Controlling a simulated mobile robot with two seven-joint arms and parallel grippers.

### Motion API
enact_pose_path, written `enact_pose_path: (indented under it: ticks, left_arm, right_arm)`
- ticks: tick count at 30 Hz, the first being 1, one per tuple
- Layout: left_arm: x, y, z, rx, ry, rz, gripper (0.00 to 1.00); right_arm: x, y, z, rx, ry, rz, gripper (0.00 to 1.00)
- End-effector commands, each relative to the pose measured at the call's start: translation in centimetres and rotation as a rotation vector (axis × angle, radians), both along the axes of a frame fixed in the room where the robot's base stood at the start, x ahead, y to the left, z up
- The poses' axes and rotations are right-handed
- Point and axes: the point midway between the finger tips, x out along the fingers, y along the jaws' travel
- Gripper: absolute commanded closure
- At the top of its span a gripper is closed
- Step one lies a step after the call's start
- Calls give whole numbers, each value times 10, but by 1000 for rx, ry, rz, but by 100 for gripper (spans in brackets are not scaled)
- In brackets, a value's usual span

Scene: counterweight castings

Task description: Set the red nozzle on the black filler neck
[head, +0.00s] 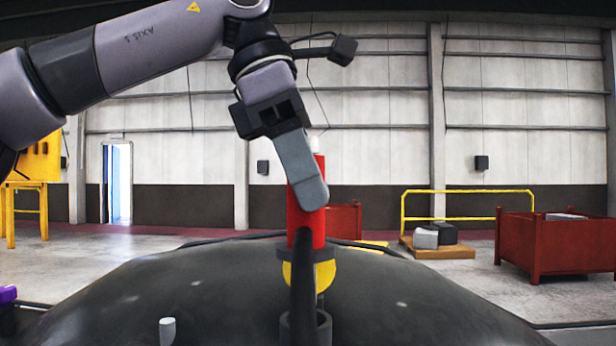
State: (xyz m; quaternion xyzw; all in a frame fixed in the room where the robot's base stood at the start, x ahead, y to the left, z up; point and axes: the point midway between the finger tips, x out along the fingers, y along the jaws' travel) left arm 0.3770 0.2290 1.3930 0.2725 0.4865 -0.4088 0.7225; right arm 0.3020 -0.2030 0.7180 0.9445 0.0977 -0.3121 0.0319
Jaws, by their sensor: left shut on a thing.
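My left gripper (309,194) comes down from the top centre and is shut on the red nozzle (317,230). The nozzle is an upright red cylinder with a whitish tip at its top; the near finger covers part of it. A slim black part (302,275) runs down in front of the nozzle's lower end. The black filler neck (324,330) is a short dark ring at the bottom centre, below the nozzle. The black part overlaps the neck's opening; I cannot tell whether it is inside or in front. My right gripper is not in view.
A large dark rounded surface (210,295) fills the foreground. A yellow piece (326,276) shows behind the black part. A small grey peg (167,331) and a purple-topped object (8,294) are at lower left. Red bins (560,246) and a yellow rail (470,191) stand farther back.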

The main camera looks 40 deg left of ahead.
Motion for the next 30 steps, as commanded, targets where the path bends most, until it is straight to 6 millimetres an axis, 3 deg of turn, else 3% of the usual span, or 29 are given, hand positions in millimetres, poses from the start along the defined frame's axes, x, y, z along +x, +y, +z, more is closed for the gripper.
enact_pose_path:
  ticks: [30]
  left_arm:
    - [0, 0, 1, -2, -2, 0, 79]
  right_arm:
    - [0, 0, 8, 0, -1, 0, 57]
